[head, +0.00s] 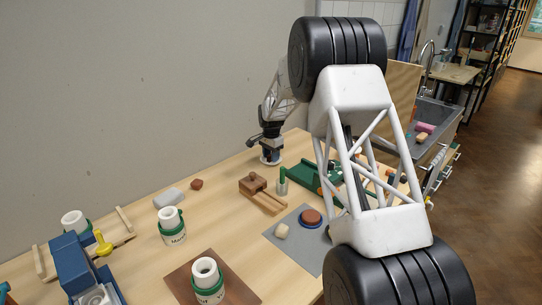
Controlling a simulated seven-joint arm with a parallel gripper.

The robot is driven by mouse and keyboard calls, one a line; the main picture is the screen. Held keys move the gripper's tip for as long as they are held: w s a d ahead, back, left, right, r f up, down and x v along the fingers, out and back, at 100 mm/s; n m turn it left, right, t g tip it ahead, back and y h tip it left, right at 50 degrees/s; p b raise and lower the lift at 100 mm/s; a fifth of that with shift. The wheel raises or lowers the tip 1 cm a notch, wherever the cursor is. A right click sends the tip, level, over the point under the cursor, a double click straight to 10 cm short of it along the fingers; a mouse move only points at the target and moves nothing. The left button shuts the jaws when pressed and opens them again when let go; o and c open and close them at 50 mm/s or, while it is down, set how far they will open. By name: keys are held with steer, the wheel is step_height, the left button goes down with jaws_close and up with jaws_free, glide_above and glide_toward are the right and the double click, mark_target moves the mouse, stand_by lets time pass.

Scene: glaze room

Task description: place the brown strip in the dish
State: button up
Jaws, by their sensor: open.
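My gripper (270,155) is at the far end of my arm, near the wall side of the table. It points down and is open, just above or at a small white round thing on the tabletop; I cannot tell if they touch. A shallow blue-rimmed dish (311,226) sits on the grey mat, with a reddish-brown round piece (311,216) on it. I cannot make out the brown strip for sure. A small brown lump (197,184) lies left of my gripper, and a wooden block with a dark brown top (252,183) lies nearer. My arm hides part of the table's right side.
The grey mat (285,255) also bears a cream lump (281,230). White jars with green bands (171,226), a brown board (180,283) and a blue device (75,265) fill the left. A sink (432,115) is at right.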

steer(key=shift+r, duration=3.45)
